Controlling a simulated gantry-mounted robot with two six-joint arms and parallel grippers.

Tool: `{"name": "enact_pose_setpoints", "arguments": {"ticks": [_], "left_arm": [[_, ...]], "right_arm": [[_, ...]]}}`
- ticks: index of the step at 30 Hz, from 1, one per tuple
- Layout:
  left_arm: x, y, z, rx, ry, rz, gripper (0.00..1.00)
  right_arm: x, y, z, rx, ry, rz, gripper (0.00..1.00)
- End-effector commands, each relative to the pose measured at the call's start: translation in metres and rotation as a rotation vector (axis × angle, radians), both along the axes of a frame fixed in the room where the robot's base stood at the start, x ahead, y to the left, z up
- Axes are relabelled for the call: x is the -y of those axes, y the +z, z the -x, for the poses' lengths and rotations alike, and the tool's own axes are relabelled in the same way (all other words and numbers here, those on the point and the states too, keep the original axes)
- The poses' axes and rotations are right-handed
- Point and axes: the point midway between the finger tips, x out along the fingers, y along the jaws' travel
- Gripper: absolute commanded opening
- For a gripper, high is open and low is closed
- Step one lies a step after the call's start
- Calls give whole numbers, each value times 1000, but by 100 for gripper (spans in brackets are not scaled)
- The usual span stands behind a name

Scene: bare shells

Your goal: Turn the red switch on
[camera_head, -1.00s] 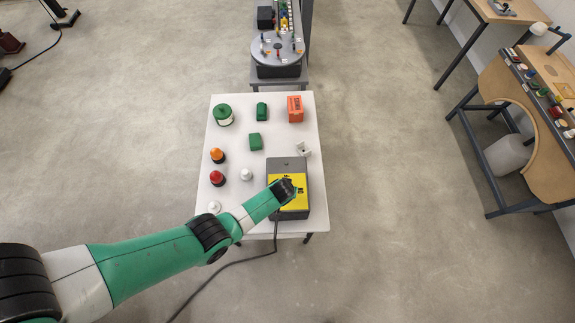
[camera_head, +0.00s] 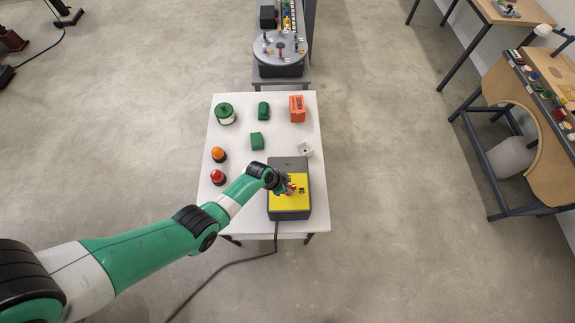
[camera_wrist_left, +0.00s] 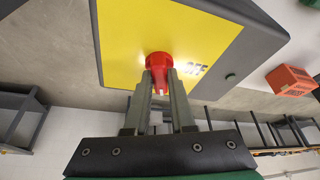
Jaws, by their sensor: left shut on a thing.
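The red switch (camera_wrist_left: 158,62) sticks out of the yellow face (camera_wrist_left: 122,45) of a grey box, with the word OFF printed beside it in the left wrist view. In the head view the box (camera_head: 305,172) stands at the front right of the white table, and a bit of the red switch (camera_head: 291,187) shows at the gripper. My left gripper (camera_wrist_left: 159,76) is shut on the red switch, one finger on either side. It also shows in the head view (camera_head: 286,185) over the yellow face. My right gripper is not in view.
On the white table (camera_head: 285,120) stand a red lamp (camera_head: 217,177), an orange lamp (camera_head: 218,154), green parts (camera_head: 257,141), a green-topped jar (camera_head: 225,113) and an orange box (camera_head: 297,108). A white bracket (camera_head: 305,149) lies just behind the grey box. A cable (camera_head: 235,262) runs to the floor.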

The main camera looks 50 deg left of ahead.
Motion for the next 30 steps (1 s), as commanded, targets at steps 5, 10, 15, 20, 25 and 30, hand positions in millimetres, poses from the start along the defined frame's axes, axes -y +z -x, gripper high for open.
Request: {"name": "enact_pose_setpoints", "arguments": {"ticks": [5, 10, 15, 20, 25, 30], "left_arm": [[-2, 0, -1, -2, -151, 0, 0], [-2, -2, -1, -2, -276, -1, 0], [-3, -2, -1, -3, -365, -3, 0], [-3, -2, -1, -3, -415, -3, 0], [-3, -1, 0, -2, -438, -3, 0], [-2, -1, 0, -2, -442, -3, 0]], "right_arm": [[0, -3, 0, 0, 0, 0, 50], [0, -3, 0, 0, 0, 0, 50], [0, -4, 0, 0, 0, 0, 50], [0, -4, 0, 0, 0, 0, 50], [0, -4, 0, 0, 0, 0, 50], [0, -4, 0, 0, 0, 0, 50]]}}
